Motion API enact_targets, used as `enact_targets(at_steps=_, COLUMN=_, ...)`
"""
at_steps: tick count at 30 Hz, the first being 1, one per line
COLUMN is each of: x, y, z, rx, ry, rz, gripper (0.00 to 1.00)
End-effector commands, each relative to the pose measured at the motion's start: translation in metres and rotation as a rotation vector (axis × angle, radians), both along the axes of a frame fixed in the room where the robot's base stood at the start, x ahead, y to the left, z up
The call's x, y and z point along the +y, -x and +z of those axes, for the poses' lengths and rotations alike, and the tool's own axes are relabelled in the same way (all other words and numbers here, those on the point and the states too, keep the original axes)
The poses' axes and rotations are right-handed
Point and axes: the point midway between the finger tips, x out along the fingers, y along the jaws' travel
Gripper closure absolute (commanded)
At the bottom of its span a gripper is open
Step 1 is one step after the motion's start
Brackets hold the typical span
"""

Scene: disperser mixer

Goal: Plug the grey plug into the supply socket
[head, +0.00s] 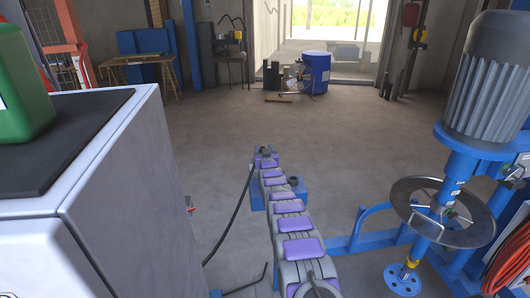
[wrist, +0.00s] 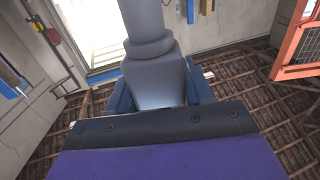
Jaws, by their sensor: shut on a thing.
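My gripper (head: 266,162) is at the far end of my purple and grey arm in the middle of the head view. It is shut on the grey plug, which shows small at the tip (head: 265,151). In the wrist view the plug (wrist: 155,82) fills the upper middle, beyond the dark edge of my gripper (wrist: 160,125). A black cable (head: 234,213) runs from beside the gripper down towards the floor. The gripper is out over open floor. I cannot make out the supply socket in either view.
A grey cabinet (head: 130,190) with a green container (head: 22,85) on top stands close at left. The blue mixer with its grey motor (head: 490,80) and round metal guard (head: 445,212) stands at right. A blue drum (head: 316,73) is far back. The middle floor is clear.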

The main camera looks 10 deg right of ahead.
Motion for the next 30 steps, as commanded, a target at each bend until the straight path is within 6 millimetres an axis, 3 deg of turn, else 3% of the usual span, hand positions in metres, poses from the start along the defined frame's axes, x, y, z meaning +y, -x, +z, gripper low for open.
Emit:
enact_targets(at_steps=12, x=-0.013, y=-0.001, z=0.0, rx=0.001, ry=-0.013, rz=0.0, gripper=0.85)
enact_targets(at_steps=21, x=-0.002, y=0.005, z=0.002, rx=0.001, ry=-0.007, rz=0.001, gripper=0.85)
enact_targets(at_steps=30, x=-0.006, y=0.004, z=-0.027, rx=0.004, ry=-0.009, rz=0.0, gripper=0.85)
